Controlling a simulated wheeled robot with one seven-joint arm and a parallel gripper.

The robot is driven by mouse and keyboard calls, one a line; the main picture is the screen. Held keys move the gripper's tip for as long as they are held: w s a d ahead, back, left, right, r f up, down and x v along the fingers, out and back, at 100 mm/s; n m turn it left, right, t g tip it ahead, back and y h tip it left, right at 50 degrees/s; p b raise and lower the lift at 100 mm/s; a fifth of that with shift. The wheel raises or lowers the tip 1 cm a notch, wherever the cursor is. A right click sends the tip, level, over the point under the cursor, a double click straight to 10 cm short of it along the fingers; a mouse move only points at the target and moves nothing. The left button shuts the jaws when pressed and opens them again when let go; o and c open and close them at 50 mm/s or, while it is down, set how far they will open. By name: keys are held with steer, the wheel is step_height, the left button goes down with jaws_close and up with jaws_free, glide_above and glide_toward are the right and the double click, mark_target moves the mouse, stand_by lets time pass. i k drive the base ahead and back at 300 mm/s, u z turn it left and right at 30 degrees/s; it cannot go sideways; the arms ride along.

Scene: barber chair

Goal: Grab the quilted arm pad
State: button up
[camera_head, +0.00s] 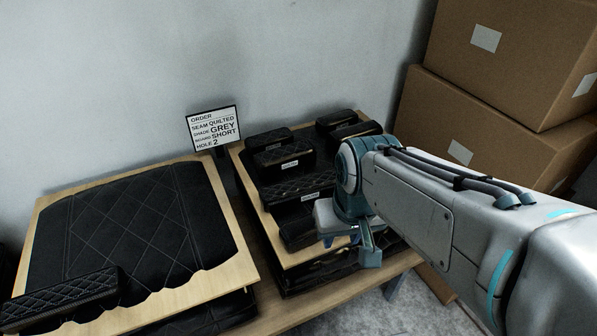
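Several black arm pads sit on a wooden board in the middle of the head view. One pad with a quilted diamond pattern (285,191) lies near the middle, with a small white label on its edge. Another pad (297,234) lies in front of it, partly hidden by my gripper. Labelled pads (283,158) and (268,138) sit behind. A further quilted pad (62,297) lies at the front of the left board. My gripper (350,246) points down over the right side of the middle board, beside the front pads. Its fingertips are mostly hidden, so its opening is unclear.
An order sign (214,127) behind the boards reads seam quilted, shade grey, short, hole 2. A large quilted black panel (140,225) covers the left board. More pads (336,119) lie at the back right. Cardboard boxes (480,125) are stacked at the right.

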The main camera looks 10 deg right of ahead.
mark_target(284, 194)
steer(key=k, duration=1)
steer(key=z, duration=0.7)
steer(key=i, duration=0.6)
steer(key=z, duration=0.8)
steer(key=i, duration=0.65)
steer(key=u, duration=0.65)
steer(key=i, duration=0.7)
steer(key=u, duration=0.75)
